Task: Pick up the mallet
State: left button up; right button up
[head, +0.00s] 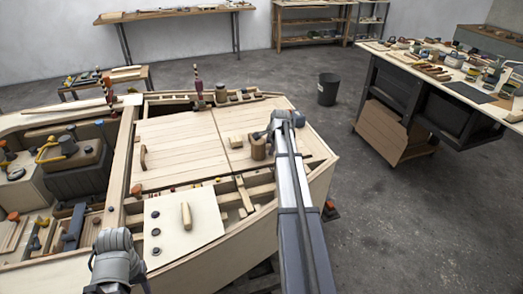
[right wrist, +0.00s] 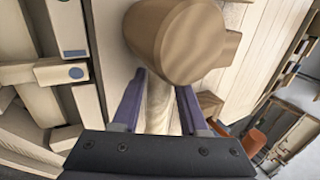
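In the head view my right gripper (head: 264,134) is small and partly hidden at the mallet. I cannot tell whether the mallet touches the deck. My left gripper is not visible; only my left arm shows at bottom left.
A pale panel (head: 180,228) with dark knobs and a peg is at the hull's front. A black bin (head: 327,89) stands on the floor behind. A cluttered workbench (head: 449,74) is at right. The floor between is clear.

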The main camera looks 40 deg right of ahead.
grip_shut()
dwell(0.5)
notch_tip(320, 180, up, 10)
jog(key=p, duration=1)
jog(key=shift+s+d, duration=0.1)
